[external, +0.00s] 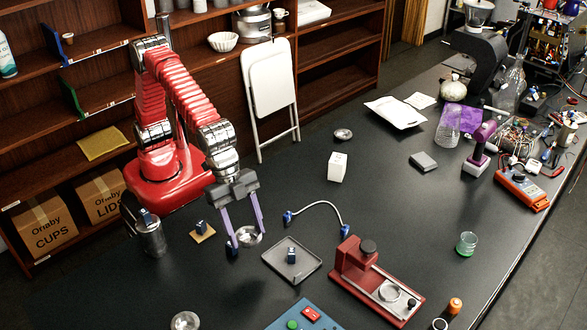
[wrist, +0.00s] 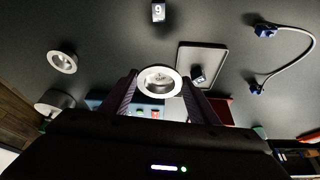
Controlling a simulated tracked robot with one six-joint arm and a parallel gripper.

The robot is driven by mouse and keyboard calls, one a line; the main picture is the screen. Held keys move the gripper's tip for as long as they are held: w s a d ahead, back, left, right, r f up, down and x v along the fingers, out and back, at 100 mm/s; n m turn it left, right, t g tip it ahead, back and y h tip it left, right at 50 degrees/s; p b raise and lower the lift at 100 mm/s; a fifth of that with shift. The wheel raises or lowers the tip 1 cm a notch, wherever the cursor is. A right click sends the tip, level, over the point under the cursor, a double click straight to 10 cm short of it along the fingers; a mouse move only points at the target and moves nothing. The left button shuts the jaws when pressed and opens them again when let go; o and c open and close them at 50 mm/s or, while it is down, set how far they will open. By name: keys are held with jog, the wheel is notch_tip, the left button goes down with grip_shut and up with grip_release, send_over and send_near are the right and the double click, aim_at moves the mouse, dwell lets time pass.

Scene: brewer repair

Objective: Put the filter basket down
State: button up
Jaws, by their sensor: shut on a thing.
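The filter basket (external: 248,237) is a shiny round metal cup with a wide rim. My gripper (external: 246,240) has two purple fingers pointing down, shut on the basket low over the dark table, to the left of the grey tray (external: 273,262). In the wrist view the basket's pale ring (wrist: 160,70) faces the camera between the fingertips of my gripper (wrist: 162,88). I cannot tell whether the basket's underside touches the table.
The tray holds a small dark blue part (external: 291,255). A hose with blue ends (external: 325,205), a red brewer (external: 357,270), a metal canister (external: 150,238) and a wooden square with a blue part (external: 202,233) stand nearby. The table in front of the basket is clear.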

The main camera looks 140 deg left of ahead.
jog(key=w+a+n+y, duration=0.25)
jog(key=a+n, duration=0.25)
jog(key=a, duration=2.5)
jog(key=s+a+n, duration=0.2)
jog(key=s+a, duration=0.3)
jog(key=a, duration=0.9)
jog(key=s+a+n+g+y, duration=0.1)
jog(key=s+a+n, duration=0.2)
jog(key=a, duration=1)
jog(key=shift+s+a+f, duration=0.15)
jog(key=shift+s+a, duration=0.2)
jog(key=shift+s, duration=0.5)
send_over(363, 164)
jog(key=s+d, duration=0.1)
jog(key=shift+f, duration=3.1)
jog(key=shift+f, duration=1.9)
